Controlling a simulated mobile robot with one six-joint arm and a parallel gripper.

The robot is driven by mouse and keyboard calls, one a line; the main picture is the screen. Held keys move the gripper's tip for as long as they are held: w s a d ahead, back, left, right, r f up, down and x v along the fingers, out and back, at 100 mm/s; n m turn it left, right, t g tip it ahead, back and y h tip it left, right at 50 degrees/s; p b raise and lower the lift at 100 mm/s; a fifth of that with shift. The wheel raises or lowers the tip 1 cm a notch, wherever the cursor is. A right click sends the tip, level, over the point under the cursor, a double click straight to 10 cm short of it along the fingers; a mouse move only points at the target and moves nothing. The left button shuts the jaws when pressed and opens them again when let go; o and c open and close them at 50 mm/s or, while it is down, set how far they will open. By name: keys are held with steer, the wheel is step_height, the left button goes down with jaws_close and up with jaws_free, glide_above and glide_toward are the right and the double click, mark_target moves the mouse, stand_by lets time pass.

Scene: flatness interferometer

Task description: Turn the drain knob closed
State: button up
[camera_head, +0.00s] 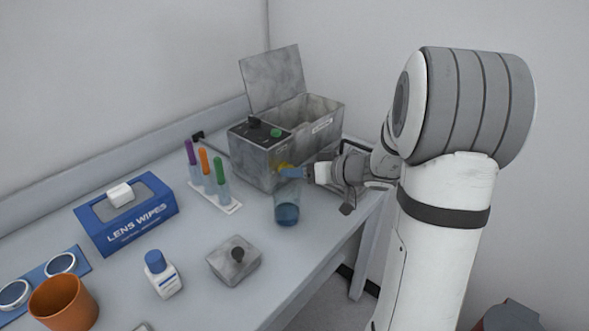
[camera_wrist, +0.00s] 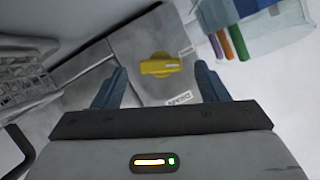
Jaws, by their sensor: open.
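The drain knob is a yellow knob (camera_wrist: 160,65) on the grey front of the metal bath box; in the wrist view it lies just ahead of and between my open fingers. My gripper (camera_wrist: 158,88) is open, with a blue finger on each side and nothing held. In the head view my gripper (camera_head: 292,173) is at the lower right of the box's front (camera_head: 252,162). Whether a finger touches the knob cannot be told.
A beaker of blue liquid (camera_head: 287,208) stands right below my gripper. A rack with purple, orange and green-capped tubes (camera_head: 222,201) is to the left. The box's lid (camera_head: 272,78) stands open.

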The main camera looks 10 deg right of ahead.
steer(key=shift+x, duration=1)
steer(key=shift+c, duration=0.2)
steer(key=c, duration=0.9)
